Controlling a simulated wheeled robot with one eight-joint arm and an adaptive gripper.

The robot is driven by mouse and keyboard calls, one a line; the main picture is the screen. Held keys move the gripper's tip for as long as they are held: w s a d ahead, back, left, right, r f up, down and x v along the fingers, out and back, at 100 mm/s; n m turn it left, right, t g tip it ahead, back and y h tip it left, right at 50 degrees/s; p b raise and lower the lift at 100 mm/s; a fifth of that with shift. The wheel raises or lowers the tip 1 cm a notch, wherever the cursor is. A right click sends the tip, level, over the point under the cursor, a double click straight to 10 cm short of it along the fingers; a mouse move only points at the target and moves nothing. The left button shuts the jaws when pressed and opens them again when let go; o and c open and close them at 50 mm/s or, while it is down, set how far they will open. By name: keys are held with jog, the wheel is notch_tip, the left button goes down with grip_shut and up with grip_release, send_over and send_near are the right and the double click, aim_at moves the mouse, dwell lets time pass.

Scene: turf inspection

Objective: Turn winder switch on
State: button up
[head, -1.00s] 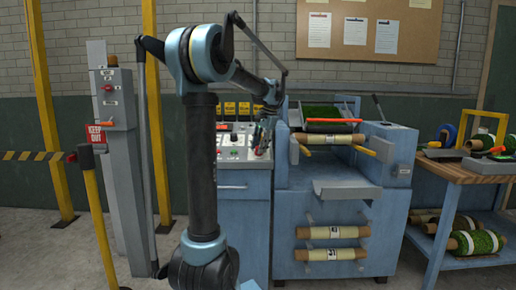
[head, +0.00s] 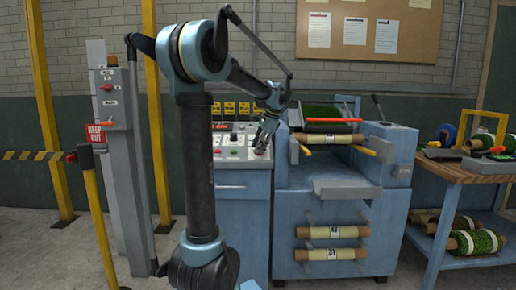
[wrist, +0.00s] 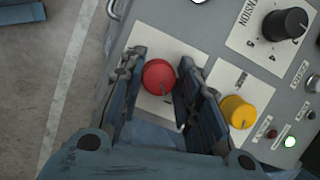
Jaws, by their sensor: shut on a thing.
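A round red knob (wrist: 159,77) on the grey control panel (wrist: 205,40) sits between the two fingers of my gripper (wrist: 160,70) in the wrist view. My gripper is shut on this red knob, which has a small pointer mark at its lower edge. The knob's label is mostly hidden by the fingers. A yellow knob (wrist: 238,112) stands just right of the right finger, on a white label that is partly covered. In the head view my gripper (head: 264,136) is low over the right part of the console (head: 232,155).
The blue winder machine (head: 335,225) stands right of the console. A workbench (head: 475,172) is further right.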

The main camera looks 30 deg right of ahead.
jog(key=shift+w, duration=0.1)
jog(key=o, duration=1.1)
jog(key=shift+c, duration=0.2)
jog(key=shift+r, duration=0.1)
jog(key=v, duration=1.1)
jog(key=shift+r, duration=0.35)
